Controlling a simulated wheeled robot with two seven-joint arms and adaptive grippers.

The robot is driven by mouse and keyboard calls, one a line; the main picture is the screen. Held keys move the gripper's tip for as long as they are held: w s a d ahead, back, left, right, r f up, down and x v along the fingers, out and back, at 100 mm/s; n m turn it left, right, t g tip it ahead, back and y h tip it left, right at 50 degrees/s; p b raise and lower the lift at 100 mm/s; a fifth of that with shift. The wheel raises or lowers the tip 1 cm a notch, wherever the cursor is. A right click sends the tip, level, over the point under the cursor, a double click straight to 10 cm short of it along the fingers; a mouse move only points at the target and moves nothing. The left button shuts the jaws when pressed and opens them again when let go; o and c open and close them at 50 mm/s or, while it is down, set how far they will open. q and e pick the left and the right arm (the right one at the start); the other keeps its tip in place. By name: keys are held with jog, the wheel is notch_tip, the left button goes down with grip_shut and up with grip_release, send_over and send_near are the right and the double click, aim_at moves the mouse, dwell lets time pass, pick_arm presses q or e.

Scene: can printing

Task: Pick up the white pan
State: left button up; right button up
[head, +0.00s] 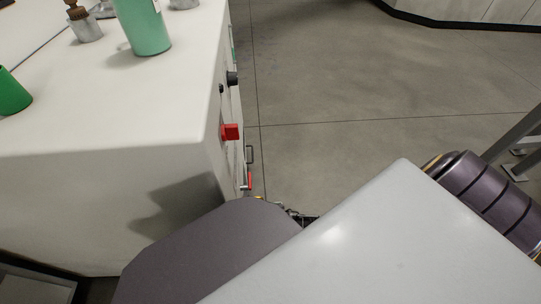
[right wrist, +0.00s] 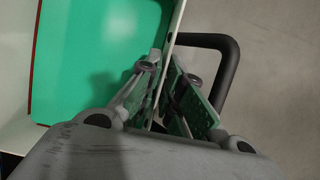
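The white pan (right wrist: 177,20) shows in the right wrist view as a thin pale side wall beside a bright green inner surface (right wrist: 95,55). Its far parts run out of the picture. My right gripper (right wrist: 167,62) has one finger on each side of this wall, close together, and appears shut on it. The gripper body covers the lower part of the pan. A dark curved handle (right wrist: 231,65) stands just right of the fingers. In the head view the pan and the right gripper are hidden behind my arm. My left gripper is not in view.
In the head view a white machine (head: 110,120) fills the left, with a red knob (head: 230,132) and a dark knob (head: 232,78) on its side. A green can (head: 145,28) and another green can (head: 12,92) stand on it.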

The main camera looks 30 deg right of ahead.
dwell(0.3)
grip_shut()
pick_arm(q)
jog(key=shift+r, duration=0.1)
pick_arm(e)
jog(key=shift+r, duration=0.2)
jog(key=shift+r+p, duration=1)
jog(key=shift+r, duration=0.15)
notch_tip(320, 180, up, 8)
jog(key=p, duration=0.5)
jog(key=shift+f, duration=0.15)
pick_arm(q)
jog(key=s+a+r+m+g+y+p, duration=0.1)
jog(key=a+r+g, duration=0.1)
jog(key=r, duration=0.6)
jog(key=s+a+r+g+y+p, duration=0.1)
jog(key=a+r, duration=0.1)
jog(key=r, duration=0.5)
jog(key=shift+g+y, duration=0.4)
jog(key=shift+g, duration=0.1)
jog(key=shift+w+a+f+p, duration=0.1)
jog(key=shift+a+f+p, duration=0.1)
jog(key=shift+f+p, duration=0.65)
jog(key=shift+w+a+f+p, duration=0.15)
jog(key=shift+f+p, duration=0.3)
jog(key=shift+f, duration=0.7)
pick_arm(e)
notch_tip(320, 180, up, 8)
jog(key=shift+f, duration=0.15)
